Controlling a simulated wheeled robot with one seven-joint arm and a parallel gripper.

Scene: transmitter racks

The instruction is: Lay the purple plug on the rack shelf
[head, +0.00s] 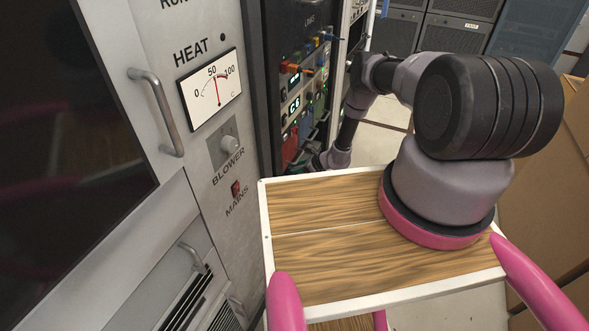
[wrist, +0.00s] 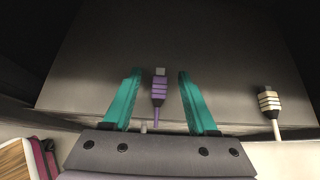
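In the wrist view the purple plug (wrist: 158,89) has a pale metal tip pointing up the picture, and its purple cable runs down towards my gripper's body. My gripper (wrist: 160,88) has two teal fingers spread wide, one on each side of the plug, with a clear gap on both sides. Behind them is a broad flat dark grey surface (wrist: 215,45), perhaps the rack shelf. I cannot tell whether the plug touches it. In the head view my arm reaches to the dark equipment rack (head: 300,85); the fingers and plug cannot be made out there.
A cream plug (wrist: 269,101) with a pale cable is to the right in the wrist view. In the head view a grey cabinet (head: 205,150) with a heat meter stands left of the rack. A white-rimmed wooden tray top (head: 325,207) is in front. Cardboard boxes (head: 545,190) stand right.

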